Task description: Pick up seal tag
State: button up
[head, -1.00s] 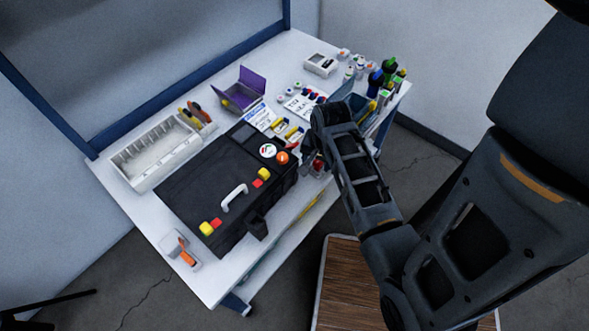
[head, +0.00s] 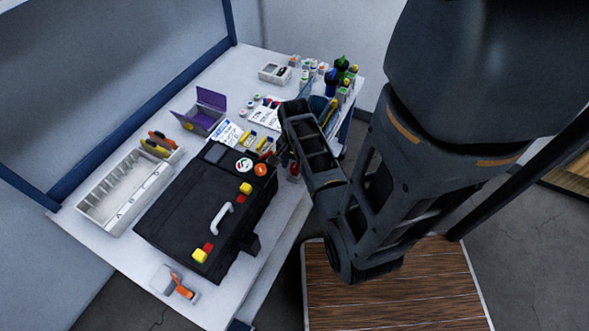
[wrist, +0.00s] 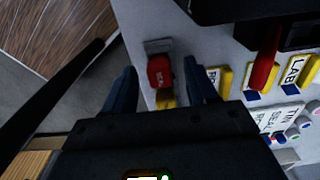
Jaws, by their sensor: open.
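The seal tag (wrist: 160,72) is a small red piece with white lettering, on the pale table top between a grey block and a yellow piece in the wrist view. In the head view, a small red object (head: 293,171) shows at the table's front edge beside the black case, likely the same tag. My gripper (wrist: 159,66) is open, with one dark finger on each side of the tag and visible gaps to it. I cannot tell how far above the tag the fingertips are. In the head view my arm hides most of the gripper.
The black case (head: 190,212) with a white handle stands left of my gripper. Yellow label holders (wrist: 294,75) and another red piece (wrist: 264,70) lie to the right in the wrist view. Bottles (head: 340,72) stand at the back right. A wooden surface (head: 395,290) is below the arm.

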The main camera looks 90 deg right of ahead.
jog(key=shift+f, duration=0.45)
jog(key=c, duration=1)
jog(key=shift+r, duration=0.1)
